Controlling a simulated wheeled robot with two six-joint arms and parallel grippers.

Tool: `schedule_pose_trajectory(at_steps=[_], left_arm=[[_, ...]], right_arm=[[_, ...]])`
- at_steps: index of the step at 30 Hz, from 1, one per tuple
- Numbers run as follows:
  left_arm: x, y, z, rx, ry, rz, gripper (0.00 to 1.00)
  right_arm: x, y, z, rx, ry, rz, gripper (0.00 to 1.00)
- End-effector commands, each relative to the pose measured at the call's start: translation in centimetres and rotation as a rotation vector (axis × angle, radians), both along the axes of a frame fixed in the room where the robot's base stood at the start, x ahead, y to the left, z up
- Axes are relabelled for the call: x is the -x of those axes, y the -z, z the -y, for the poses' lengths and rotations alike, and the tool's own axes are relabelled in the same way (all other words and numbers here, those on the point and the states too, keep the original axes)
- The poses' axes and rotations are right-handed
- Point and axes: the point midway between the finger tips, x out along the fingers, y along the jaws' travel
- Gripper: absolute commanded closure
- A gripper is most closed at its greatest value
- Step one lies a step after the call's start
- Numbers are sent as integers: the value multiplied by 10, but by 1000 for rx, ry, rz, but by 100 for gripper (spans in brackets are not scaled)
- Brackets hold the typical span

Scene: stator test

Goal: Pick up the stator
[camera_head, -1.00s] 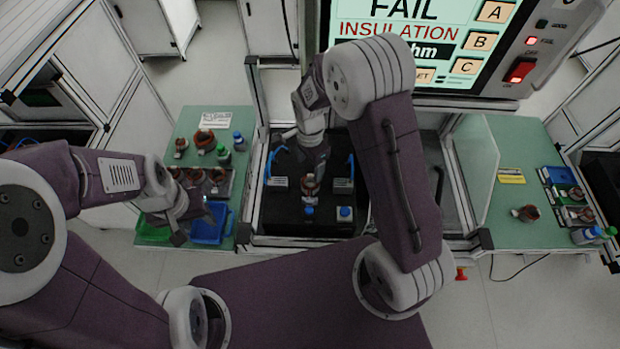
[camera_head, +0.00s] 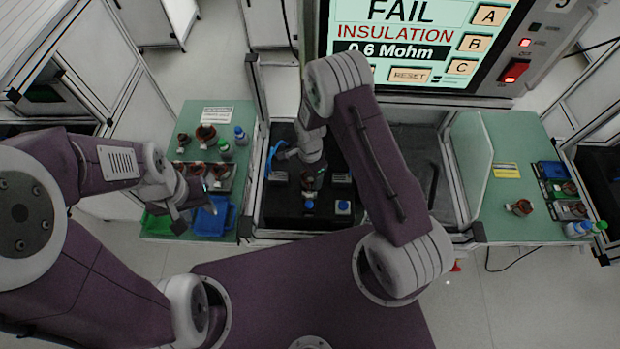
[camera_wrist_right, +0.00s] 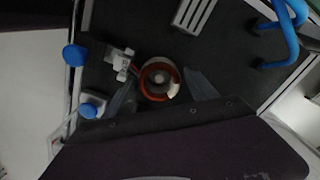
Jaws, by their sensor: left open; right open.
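A copper-wound stator (camera_wrist_right: 160,80) stands on the black test fixture between the two open fingers of my right gripper (camera_wrist_right: 162,100) in the right wrist view. Whether the fingers touch it cannot be told. In the head view this stator (camera_head: 309,180) is a small brown shape below my right gripper (camera_head: 312,168), partly covered by it. The fixture (camera_head: 275,214) is a black plate inside a metal frame. My left gripper (camera_head: 190,206) is open and empty above the bins of the left table. More stators (camera_head: 205,134) stand on the left table, and one stator (camera_head: 520,207) lies on the right table.
A screen (camera_head: 400,40) behind the fixture reads FAIL, INSULATION, 0.6 Mohm. Blue buttons (camera_head: 343,206) sit at the fixture's front. Blue clamp handles (camera_wrist_right: 285,40) rise beside it. A blue bin (camera_head: 215,222) and a green bin (camera_head: 155,224) are under my left gripper.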

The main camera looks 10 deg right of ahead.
Motion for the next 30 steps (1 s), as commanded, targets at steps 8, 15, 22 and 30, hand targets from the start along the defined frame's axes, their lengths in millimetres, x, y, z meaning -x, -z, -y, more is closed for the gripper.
schedule_pose_trajectory(at_steps=[8,15,22,30], left_arm=[[0,1,0,0,0,0,55],[0,0,0,0,0,0,55],[0,7,0,0,0,0,55],[0,25,0,0,0,0,55]], right_arm=[[0,0,0,0,0,0,83],[0,-1,0,0,0,0,100],[-1,-11,0,-1,0,2,100],[10,-50,18,0,6,1,100]])
